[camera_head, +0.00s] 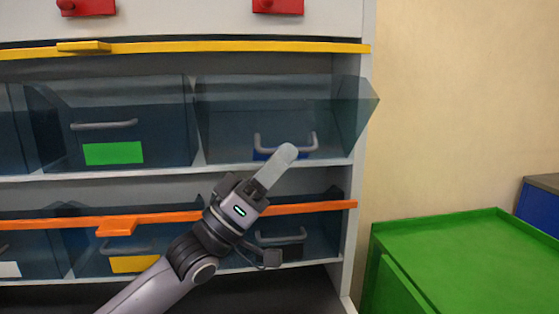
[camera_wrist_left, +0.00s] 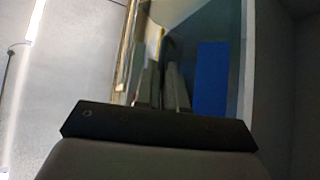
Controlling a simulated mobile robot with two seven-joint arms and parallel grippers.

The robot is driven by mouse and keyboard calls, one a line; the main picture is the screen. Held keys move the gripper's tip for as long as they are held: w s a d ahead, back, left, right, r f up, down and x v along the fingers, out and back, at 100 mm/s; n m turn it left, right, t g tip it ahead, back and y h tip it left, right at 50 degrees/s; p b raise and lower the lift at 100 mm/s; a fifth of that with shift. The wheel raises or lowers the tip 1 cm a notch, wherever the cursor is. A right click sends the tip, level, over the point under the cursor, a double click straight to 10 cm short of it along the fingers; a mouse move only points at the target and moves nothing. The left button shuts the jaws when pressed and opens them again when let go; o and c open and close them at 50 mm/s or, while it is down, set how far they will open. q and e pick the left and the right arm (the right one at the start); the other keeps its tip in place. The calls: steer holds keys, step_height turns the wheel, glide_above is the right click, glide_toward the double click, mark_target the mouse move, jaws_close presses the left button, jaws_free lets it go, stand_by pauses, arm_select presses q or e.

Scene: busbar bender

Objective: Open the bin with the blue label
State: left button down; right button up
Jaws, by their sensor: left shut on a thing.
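The bin with the blue label (camera_head: 235,115) is a see-through dark blue bin at the right end of the upper shelf. Its right side shows in front of the rack's right post. Its grey handle (camera_head: 314,141) is on the lower front, and the blue label (camera_head: 262,154) is mostly hidden behind my gripper. My left gripper (camera_head: 286,153) reaches up from below and is shut on the handle. In the left wrist view the blue label (camera_wrist_left: 210,78) stands beside the fingers (camera_wrist_left: 162,88); the handle is hard to make out there. My right gripper is not in view.
A bin with a green label (camera_head: 113,153) is to the left. Below, an orange rail (camera_head: 310,207) runs before bins with yellow (camera_head: 135,263) and white labels. A yellow rail (camera_head: 230,46) runs above. A green cabinet (camera_head: 470,250) stands at right; the wall above it is bare.

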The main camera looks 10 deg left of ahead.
arm_select(q)
steer(key=c, duration=1.5)
jaws_free()
steer(key=shift+w, duration=0.1)
steer(key=b+v, duration=0.1)
steer(key=v, duration=0.6)
steer(key=shift+f, duration=0.1)
